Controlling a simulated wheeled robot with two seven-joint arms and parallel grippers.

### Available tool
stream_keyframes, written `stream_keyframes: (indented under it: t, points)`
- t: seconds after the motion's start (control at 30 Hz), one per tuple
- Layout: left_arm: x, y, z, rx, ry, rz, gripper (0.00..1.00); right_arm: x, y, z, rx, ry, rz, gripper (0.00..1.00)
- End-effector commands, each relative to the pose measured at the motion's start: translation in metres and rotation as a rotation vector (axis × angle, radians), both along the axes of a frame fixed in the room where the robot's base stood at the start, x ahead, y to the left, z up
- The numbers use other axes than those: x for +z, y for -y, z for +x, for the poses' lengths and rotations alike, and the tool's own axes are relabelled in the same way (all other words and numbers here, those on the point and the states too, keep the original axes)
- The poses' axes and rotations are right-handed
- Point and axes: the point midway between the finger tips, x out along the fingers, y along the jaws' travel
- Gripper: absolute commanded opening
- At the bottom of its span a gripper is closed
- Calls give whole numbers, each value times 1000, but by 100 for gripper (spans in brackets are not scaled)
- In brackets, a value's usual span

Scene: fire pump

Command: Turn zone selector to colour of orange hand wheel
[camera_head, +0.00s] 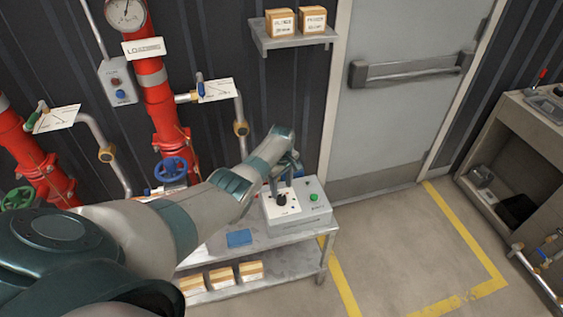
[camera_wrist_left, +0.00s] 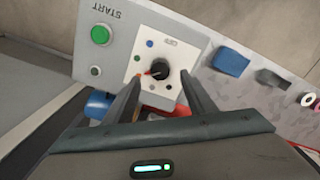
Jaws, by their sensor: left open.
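The zone selector is a black knob (camera_wrist_left: 160,69) with a red pointer on a white plate (camera_wrist_left: 172,48) with small coloured dots, including a blue dot (camera_wrist_left: 150,44). In the left wrist view the red pointer is toward the left of the knob. The plate sits on a grey control box (camera_head: 312,203) on the bench. My left gripper (camera_wrist_left: 160,76) is open, its two fingers on either side of the knob; contact cannot be told. In the head view the knob (camera_head: 281,199) is just below the gripper (camera_head: 283,182). A blue hand wheel (camera_head: 171,169) and a green one (camera_head: 18,198) show; I see no orange wheel.
The control box has a green START button (camera_wrist_left: 101,35). A blue block (camera_head: 239,238) lies on the bench (camera_head: 262,243) beside the box. Red pipes (camera_head: 158,100) stand behind my left arm. The floor right of the bench is clear.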

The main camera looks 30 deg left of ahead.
Motion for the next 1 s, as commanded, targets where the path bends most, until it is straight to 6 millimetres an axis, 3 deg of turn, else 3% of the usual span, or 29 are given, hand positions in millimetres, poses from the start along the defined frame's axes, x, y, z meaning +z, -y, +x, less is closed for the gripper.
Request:
stream_keyframes:
  t: [0.2,0.63,1.0]
  points:
    - [34,-1,0,0,3,1,50,5,0,0,0,0,0,31]
    - [98,-1,1,1,4,1,50,-6,-1,0,0,0,1,31]
    - [116,0,0,1,1,1,50,-8,-4,0,-2,0,4,31]
